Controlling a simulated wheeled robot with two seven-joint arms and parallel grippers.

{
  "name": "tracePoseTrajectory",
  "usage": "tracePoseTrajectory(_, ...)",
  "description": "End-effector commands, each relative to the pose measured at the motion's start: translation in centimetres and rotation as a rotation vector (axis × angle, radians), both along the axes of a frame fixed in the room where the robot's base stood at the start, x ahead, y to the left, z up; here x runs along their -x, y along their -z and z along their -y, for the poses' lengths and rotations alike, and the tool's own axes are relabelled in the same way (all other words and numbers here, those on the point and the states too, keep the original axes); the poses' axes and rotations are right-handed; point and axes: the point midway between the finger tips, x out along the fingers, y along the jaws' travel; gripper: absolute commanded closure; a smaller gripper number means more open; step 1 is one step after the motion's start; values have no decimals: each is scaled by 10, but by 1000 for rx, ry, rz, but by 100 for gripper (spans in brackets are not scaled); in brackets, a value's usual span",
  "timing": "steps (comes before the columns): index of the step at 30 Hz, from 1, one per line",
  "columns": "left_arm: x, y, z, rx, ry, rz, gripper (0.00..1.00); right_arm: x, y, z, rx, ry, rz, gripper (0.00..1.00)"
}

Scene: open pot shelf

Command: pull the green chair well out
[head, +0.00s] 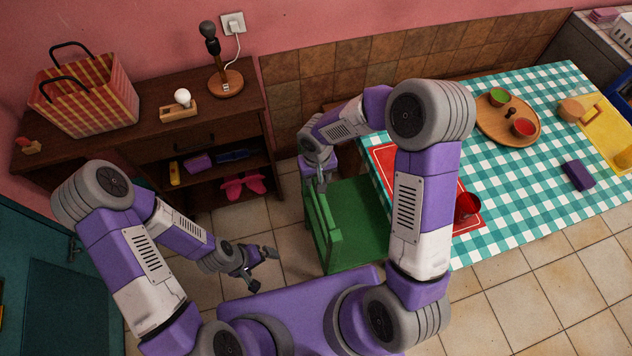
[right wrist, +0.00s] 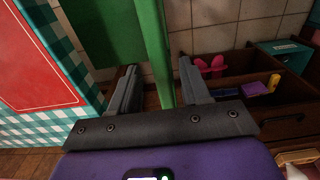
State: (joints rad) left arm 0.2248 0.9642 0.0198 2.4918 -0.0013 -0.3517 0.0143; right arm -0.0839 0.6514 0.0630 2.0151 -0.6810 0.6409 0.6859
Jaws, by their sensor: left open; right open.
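The green chair (head: 357,222) stands at the left side of the checked table, its seat partly under the table edge and its backrest facing my side. My right gripper (head: 321,184) is at the far upper end of the backrest, with its arm reaching over the chair. In the right wrist view, its open fingers (right wrist: 157,68) lie on either side of a green upright of the chair (right wrist: 153,45); I cannot tell whether either finger touches. My left gripper (head: 268,268) is open and empty over the floor, left of the chair.
The table (head: 545,130) carries a red mat (head: 385,160), a red cup (head: 467,207) and a wooden tray (head: 495,125). A dark shelf unit (head: 140,140) stands along the wall at left, holding pink shoes low down. Tiled floor (head: 270,222) lies clear between shelf and chair.

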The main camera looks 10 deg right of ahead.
Motion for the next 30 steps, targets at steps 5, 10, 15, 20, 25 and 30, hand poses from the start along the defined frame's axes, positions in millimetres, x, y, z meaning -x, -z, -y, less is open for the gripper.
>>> tracePoseTrajectory(5, -1, 6, 0, 0, 0, 1, 0, 0, 30, 0, 0, 0, -2, 53)
tracePoseTrajectory(10, -1, 8, 0, 0, 0, 1, 0, 0, 44, 0, 0, 0, -1, 53)
tracePoseTrajectory(15, -1, 8, 0, 0, 0, 1, 0, 0, 46, 0, -1, 1, 0, 53)
tracePoseTrajectory(20, -1, 8, 0, 0, 0, 1, 0, 0, 45, 0, -1, 1, 0, 58)
tracePoseTrajectory(25, -1, 8, 0, 0, 0, 1, 0, 0, 45, 0, -1, 1, 0, 84)
tracePoseTrajectory(30, -1, 8, 0, 0, 0, 1, 0, 0, 45, 0, -1, 1, 0, 100)
